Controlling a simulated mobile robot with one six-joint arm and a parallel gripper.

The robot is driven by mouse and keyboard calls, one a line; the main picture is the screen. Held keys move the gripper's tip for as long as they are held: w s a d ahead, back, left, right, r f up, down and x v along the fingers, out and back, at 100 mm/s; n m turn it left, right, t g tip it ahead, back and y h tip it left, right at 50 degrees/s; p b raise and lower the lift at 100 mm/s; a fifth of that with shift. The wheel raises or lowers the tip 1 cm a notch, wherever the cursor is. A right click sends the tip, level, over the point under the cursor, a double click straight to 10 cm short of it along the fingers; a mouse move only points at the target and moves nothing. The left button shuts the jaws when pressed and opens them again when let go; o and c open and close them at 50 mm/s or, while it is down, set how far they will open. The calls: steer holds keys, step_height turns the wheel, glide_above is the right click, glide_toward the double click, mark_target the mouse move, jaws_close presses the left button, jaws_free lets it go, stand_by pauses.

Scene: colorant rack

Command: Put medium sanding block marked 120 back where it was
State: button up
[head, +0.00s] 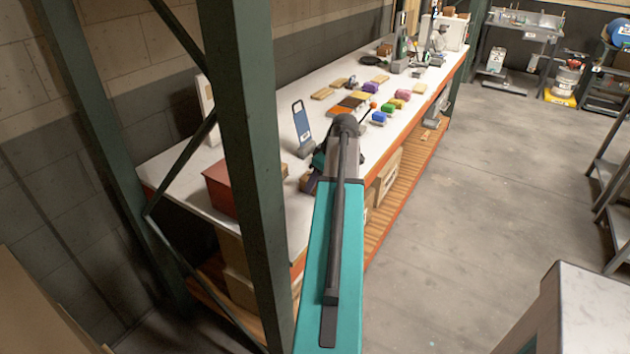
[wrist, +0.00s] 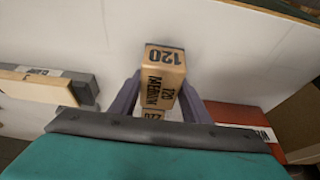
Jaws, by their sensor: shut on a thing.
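The medium sanding block (wrist: 165,68) is tan with a dark band at its far end, and it reads "120" and "MEDIUM" in the wrist view. My gripper (wrist: 161,82) is shut on it, with one purple finger on each side. The block covers part of the surface behind it, and I cannot tell whether it touches the white tabletop. In the head view my gripper (head: 315,180) is over the near part of the workbench (head: 270,100), mostly hidden behind my arm. A small brown patch left of it seems to be the block.
A red box (head: 220,188) stands left of my gripper, behind a green upright post (head: 245,150). A grey stand with a blue panel (head: 302,127) is behind the gripper. Several coloured blocks (head: 390,108) lie farther along the bench.

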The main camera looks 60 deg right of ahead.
steer(key=shift+f, duration=0.15)
steer(key=o, duration=1)
steer(key=shift+r, duration=0.25)
steer(key=b+v, duration=0.2)
steer(key=v, duration=0.9)
steer(key=shift+s+r, duration=0.15)
steer(key=shift+r, duration=0.25)
steer(key=shift+s, duration=0.1)
